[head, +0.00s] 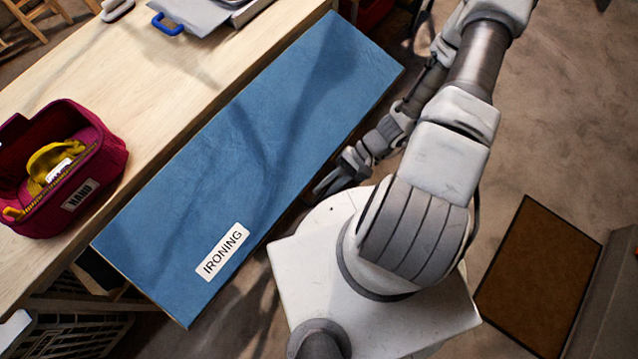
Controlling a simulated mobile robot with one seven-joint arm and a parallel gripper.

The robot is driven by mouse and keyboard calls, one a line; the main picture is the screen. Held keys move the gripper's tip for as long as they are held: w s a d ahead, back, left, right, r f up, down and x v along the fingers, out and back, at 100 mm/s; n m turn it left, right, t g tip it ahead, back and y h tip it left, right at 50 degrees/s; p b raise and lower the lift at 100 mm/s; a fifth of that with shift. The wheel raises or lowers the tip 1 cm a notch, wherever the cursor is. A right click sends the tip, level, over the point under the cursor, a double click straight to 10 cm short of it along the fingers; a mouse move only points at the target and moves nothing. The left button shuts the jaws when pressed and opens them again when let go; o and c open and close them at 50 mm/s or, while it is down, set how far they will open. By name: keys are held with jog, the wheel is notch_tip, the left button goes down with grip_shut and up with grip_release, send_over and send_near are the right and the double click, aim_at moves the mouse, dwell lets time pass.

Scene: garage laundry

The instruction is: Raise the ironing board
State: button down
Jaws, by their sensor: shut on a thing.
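The ironing board (245,165) is a long blue panel with a white label reading IRONING near its lower end. It runs along the right side of the wooden worktop (175,125). I cannot tell its exact angle from this view. My gripper (323,187) is at the board's right-hand long edge, around the middle of its length. It is shut on the board's edge, though the contact between fingers and edge is small and shadowed. The board's underside and any supports are hidden.
A maroon bin (105,160) labelled HAND, with yellow things inside, stands on the worktop. A grey item with a blue handle (167,24) lies at the top. Crates (70,335) sit below at lower left. A brown mat (540,275) lies on open floor at right.

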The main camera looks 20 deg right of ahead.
notch_tip(320, 180, up, 9)
jog(key=s+g+p, duration=0.1)
jog(key=p, duration=0.3)
jog(key=shift+d+m+h, duration=0.4)
jog(key=shift+s, duration=0.1)
jog(key=c, duration=0.9)
grip_release()
jog(key=v, duration=1.7)
jog(key=shift+d+r+b, duration=0.2)
jog(key=shift+b, duration=0.15)
